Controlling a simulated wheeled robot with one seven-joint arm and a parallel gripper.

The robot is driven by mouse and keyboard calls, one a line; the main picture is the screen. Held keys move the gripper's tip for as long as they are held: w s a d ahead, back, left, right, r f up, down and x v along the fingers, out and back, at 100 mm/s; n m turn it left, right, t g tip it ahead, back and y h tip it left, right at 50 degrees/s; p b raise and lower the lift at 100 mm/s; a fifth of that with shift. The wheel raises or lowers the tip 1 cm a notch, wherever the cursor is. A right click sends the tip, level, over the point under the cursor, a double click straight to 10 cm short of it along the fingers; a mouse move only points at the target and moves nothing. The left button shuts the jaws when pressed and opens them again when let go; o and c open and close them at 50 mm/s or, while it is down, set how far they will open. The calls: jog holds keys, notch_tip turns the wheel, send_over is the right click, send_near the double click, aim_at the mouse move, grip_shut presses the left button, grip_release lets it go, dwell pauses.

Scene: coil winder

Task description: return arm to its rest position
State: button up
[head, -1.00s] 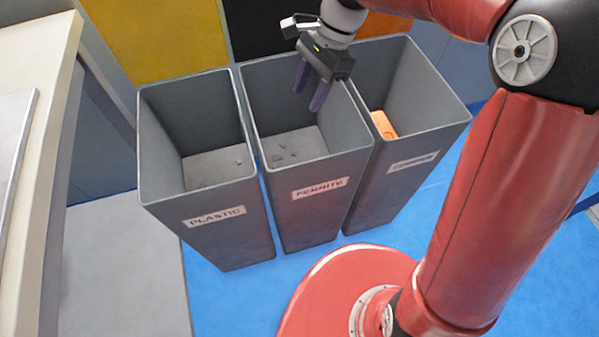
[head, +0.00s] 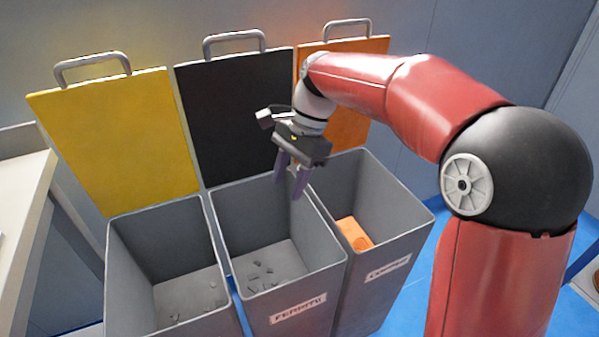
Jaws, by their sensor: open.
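My gripper (head: 290,178) hangs at the end of my red arm, its two purple fingers pointing down and apart, with nothing between them. In the picture it is over the back right part of the middle bin (head: 318,257), labelled FERRITE. Its exact height over the bin is hard to tell. My arm (head: 400,88) reaches in from the right, bent at a large black joint.
The left bin (head: 120,262) and middle bin hold small dark bits. The right bin (head: 395,225) holds an orange block (head: 354,233). Raised lids stand behind: yellow (head: 115,140), black (head: 235,115) and orange (head: 350,120). A pale table (head: 25,185) is at the left.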

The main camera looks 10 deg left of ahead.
jog(key=s+d+n+t+h, duration=0.1)
jog(key=s+d+n+t, duration=0.3)
jog(key=s+d, duration=0.4)
jog(key=s+d+n+t+h, duration=0.2)
jog(key=s+d+n+t, duration=0.2)
jog(key=s+d, duration=0.4)
jog(key=d, duration=0.7)
jog(key=shift+s+d+f+n+t, duration=0.2)
jog(key=shift+s+d+n+t, duration=0.1)
jog(key=shift+s, duration=0.1)
jog(key=shift+s+d+f, duration=0.1)
jog(key=shift+s+f, duration=0.05)
jog(key=shift+c, duration=0.4)
